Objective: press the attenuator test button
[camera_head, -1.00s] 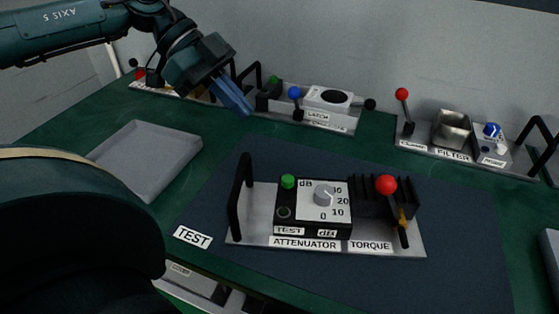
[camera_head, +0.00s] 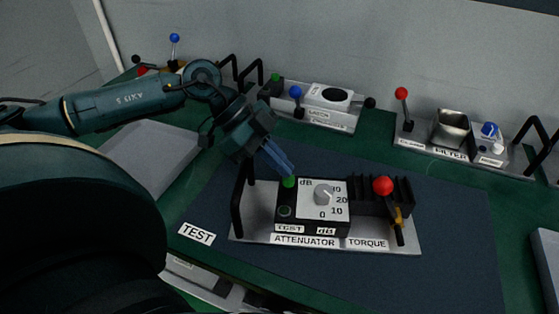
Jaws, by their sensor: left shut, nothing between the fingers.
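The attenuator box (camera_head: 312,228) is black with a white dB dial face and a grey knob (camera_head: 323,194). It stands on a metal plate (camera_head: 262,230) labelled ATTENUATOR and TORQUE. A green button (camera_head: 289,182) is at its upper left, above the TEST label (camera_head: 289,228) and a dark round socket with a green ring (camera_head: 285,211). My left gripper (camera_head: 289,170) is shut and empty, with blue fingers pointing down and right. Its tips are just above the green button; I cannot tell whether they touch it. My right gripper is not in view.
A black handle (camera_head: 238,200) rises left of the box, close to my gripper. A red-knobbed torque lever (camera_head: 383,186) stands to the right. A grey tray (camera_head: 150,160) lies left behind my arm. More modules line the wall, including the filter (camera_head: 451,128).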

